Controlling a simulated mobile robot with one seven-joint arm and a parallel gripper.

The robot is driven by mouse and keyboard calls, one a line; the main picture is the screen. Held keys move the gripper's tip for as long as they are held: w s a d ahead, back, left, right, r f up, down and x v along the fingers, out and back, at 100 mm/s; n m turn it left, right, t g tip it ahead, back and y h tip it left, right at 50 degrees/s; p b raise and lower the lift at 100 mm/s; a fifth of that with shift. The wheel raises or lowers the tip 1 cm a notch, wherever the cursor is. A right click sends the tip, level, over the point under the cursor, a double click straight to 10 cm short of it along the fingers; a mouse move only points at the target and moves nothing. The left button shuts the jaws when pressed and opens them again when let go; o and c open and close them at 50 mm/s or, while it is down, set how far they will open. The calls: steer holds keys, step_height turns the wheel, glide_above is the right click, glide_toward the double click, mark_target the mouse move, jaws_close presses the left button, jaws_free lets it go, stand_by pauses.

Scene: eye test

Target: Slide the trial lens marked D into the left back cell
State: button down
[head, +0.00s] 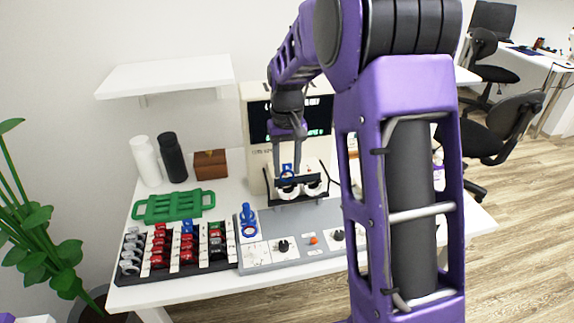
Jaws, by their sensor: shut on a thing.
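My gripper (287,150) points down above the trial frame and is shut on a small blue-handled piece (287,168), seemingly a trial lens. No letter can be read on it at this size. The black trial frame (318,190) with two round openings stands in front of the cream machine, just below and behind the gripper. The held piece is at the left opening of the frame in the picture. Whether it is inside a cell or just above or in front of it, I cannot tell. The front and back cells cannot be told apart.
A black lens rack (128,281) with red, blue, green and grey lenses lies at the table's front left. A grey console (285,256) with knobs and a blue joystick (248,220) is beside it. A green tray (172,207), white and black bottles and a brown box (210,164) stand behind.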

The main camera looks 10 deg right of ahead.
steer(key=shift+f, duration=0.2)
steer(key=shift+f+b, duration=0.75)
steer(key=shift+f, duration=0.6)
steer(key=shift+c, duration=1.6)
jaws_free()
steer(key=shift+r, duration=0.1)
step_height(320, 180, up, 17)
steer(key=p, duration=0.3)
steer(key=shift+r, duration=0.15)
